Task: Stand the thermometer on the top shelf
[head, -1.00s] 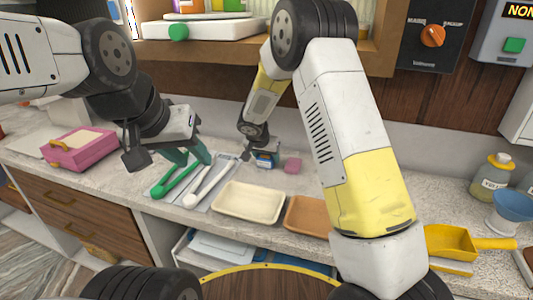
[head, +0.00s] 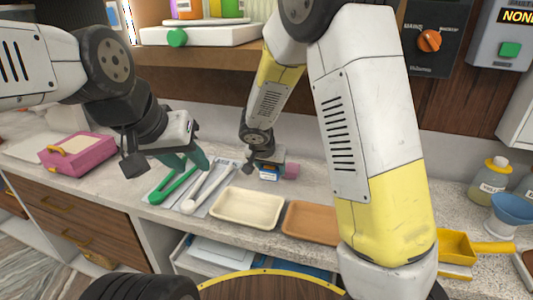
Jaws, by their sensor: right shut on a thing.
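My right gripper (head: 262,165) is low over the back of the counter, right of the tongs tray. It is shut on a small blue item with a pale face (head: 269,174), which I take to be the thermometer; the fingers hide part of it. I cannot tell whether it touches the counter. My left gripper (head: 166,160) hangs over the left end of the tongs tray, fingers apart, with nothing seen between them. The wooden top shelf (head: 205,57) runs along the wall above both grippers.
A white device with a green knob (head: 200,37) stands on the shelf. A pink block (head: 291,170) is close beside the held item. Green tongs (head: 174,187) and white tongs (head: 207,190) lie on a tray. A cream tray (head: 247,207) and orange tray (head: 312,223) are in front; a pink box (head: 78,153) is left.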

